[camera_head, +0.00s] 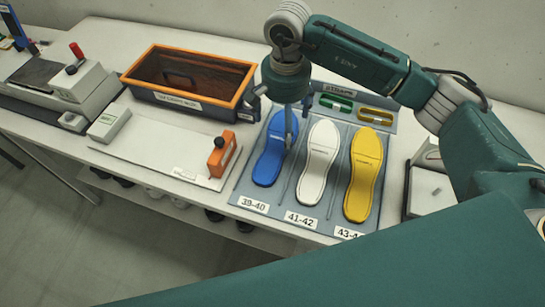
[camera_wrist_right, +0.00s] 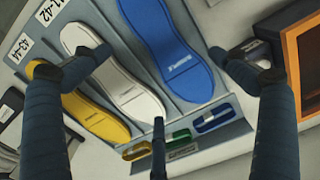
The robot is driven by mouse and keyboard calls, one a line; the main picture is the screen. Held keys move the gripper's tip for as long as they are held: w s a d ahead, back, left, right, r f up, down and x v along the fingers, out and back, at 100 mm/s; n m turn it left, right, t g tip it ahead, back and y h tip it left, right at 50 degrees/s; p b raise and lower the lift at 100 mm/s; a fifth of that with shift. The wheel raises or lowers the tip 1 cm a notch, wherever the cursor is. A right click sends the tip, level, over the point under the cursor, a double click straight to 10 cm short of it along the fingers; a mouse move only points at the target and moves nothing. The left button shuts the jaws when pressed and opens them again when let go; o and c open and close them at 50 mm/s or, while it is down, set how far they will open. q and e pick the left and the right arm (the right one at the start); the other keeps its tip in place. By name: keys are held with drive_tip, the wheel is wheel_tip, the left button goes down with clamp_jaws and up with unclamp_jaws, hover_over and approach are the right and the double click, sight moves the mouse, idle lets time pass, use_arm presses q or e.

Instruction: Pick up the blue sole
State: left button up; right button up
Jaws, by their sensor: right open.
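The blue sole (camera_head: 265,165) lies in the leftmost slot of a grey sole tray (camera_head: 240,195), behind the label 39-40. It also shows in the right wrist view (camera_wrist_right: 170,45). My right gripper (camera_head: 289,138) points down over the right edge of the blue sole and hides part of it. In the wrist view, the right gripper (camera_wrist_right: 160,58) has its fingers spread wide, with the blue sole and part of the white sole between them. It is open and empty. Whether a fingertip touches the tray is unclear. My left gripper is out of view.
A white sole (camera_head: 318,160) and a yellow sole (camera_head: 363,175) lie to the right of the blue one. Green and yellow pieces (camera_head: 337,102) sit behind them. An orange-rimmed crate (camera_head: 190,85) and a white board with an orange handle (camera_head: 221,155) stand left.

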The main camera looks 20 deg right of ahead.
sight(280, 151)
wheel_tip(280, 151, down, 3)
drive_tip(key=shift+s+f+p, duration=0.15)
drive_tip(key=shift+p, duration=0.25)
drive_tip(key=shift+a+f+p, duration=0.15)
drive_tip(key=shift+f+p, duration=0.4)
drive_tip(key=shift+f, duration=0.05)
drive_tip(key=f, duration=0.1)
drive_tip(key=f+p, duration=0.2)
drive_tip(key=shift+s+a+f, duration=0.15)
drive_tip(key=shift+a+f, duration=0.15)
drive_tip(key=shift+f, duration=0.45)
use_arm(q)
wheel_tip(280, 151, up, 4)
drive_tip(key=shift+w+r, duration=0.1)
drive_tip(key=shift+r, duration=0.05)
use_arm(e)
drive_tip(key=c, duration=1.4)
